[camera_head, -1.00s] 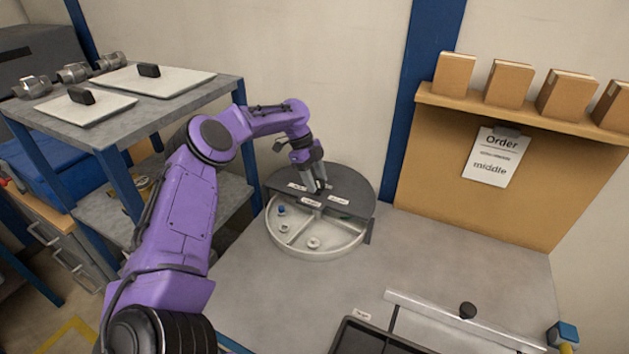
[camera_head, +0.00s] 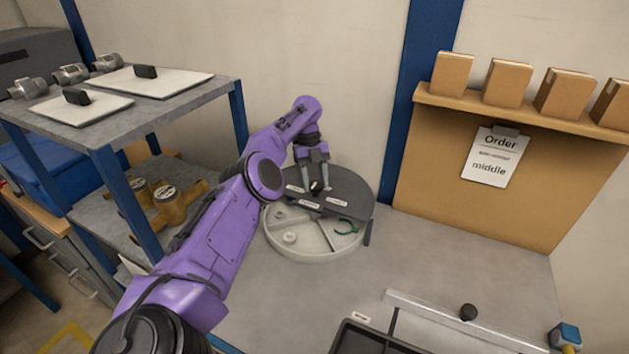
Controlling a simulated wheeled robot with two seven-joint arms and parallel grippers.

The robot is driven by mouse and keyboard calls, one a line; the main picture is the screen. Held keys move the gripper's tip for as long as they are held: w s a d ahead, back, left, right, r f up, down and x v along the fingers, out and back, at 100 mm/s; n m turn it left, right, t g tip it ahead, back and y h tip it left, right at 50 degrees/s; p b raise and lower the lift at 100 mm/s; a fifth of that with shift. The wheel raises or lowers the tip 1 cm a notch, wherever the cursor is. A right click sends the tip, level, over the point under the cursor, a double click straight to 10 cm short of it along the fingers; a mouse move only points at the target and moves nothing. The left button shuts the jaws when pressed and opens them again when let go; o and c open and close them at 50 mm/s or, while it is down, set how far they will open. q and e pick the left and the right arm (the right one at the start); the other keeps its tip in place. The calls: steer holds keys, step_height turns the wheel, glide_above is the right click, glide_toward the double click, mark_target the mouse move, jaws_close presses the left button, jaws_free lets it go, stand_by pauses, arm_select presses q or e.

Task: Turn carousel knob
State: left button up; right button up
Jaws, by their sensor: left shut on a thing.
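The carousel (camera_head: 318,249) is a round pale tray with dividers, its back part under a dark grey cover (camera_head: 350,190) with small white labels. A dark knob (camera_head: 316,186) stands at the middle of the cover. My left gripper (camera_head: 315,184) points down from above and is shut on the knob, which the fingers partly hide. In the open front compartments lie a small pale ring-like part (camera_head: 290,237) and a green curved part (camera_head: 346,227). My right gripper is not in view.
A shelf rack (camera_head: 120,120) with white lids and metal meters stands at left. An order sheet (camera_head: 491,157) reading "middle" hangs on the board at right. The bench between is clear.

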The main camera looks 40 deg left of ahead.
arm_select(q)
steer(key=shift+f, duration=0.2)
stand_by(0.3)
steer(key=o, duration=1)
steer(key=shift+r, duration=0.1)
